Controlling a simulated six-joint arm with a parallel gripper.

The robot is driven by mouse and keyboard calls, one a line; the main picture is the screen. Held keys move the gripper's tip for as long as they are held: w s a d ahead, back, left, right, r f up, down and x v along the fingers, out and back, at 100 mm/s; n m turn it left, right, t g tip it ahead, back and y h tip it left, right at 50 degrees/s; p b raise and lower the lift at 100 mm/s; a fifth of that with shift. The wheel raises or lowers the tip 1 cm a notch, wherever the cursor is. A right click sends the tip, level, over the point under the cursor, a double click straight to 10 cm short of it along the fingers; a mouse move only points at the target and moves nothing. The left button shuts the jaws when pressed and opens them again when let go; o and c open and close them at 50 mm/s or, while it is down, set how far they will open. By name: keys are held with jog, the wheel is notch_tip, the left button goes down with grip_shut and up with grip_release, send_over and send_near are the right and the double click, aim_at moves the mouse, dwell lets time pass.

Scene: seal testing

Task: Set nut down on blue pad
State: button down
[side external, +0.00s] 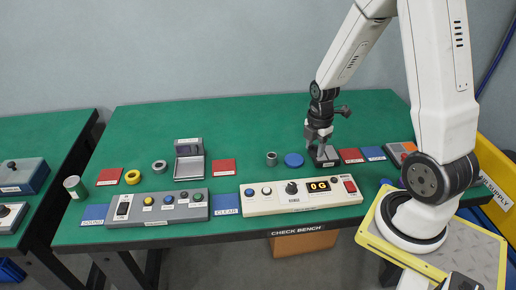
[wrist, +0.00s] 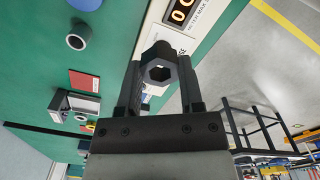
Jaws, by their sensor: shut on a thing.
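A dark hex nut (wrist: 160,68) with a hole through it is between the fingertips of my gripper (wrist: 158,75) in the wrist view. My gripper is shut on it. Several blue pads lie on the green bench: a square one (side external: 373,153) right of the gripper, one marked CLEAR (side external: 226,204) and one at the left front (side external: 94,213). A round blue disc (side external: 293,160) lies just left of the gripper.
A grey cylinder (side external: 271,158) stands beside the blue disc. A long white console (side external: 300,196) with a display and a grey button box (side external: 155,207) line the front edge. The back of the bench (side external: 220,120) is clear.

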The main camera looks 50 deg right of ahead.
jog(key=shift+s+d+r, duration=0.1)
jog(key=shift+s+d, duration=0.3)
jog(key=shift+s, duration=0.35)
jog(key=shift+s+d+r, duration=0.1)
jog(key=shift+s+d, duration=0.3)
jog(key=shift+s, duration=0.3)
send_over(294, 159)
jog(key=shift+s+a+f, duration=0.1)
jog(key=shift+s+f, duration=0.05)
jog(key=shift+f, duration=2.2)
jog(key=shift+s+f, duration=0.15)
jog(key=shift+f, duration=2.2)
jog(key=shift+f, duration=0.1)
jog(key=shift+w+f, duration=0.15)
jog(key=shift+w, duration=0.05)
jog(key=shift+f, duration=1.6)
jog(key=shift+f, duration=0.2)
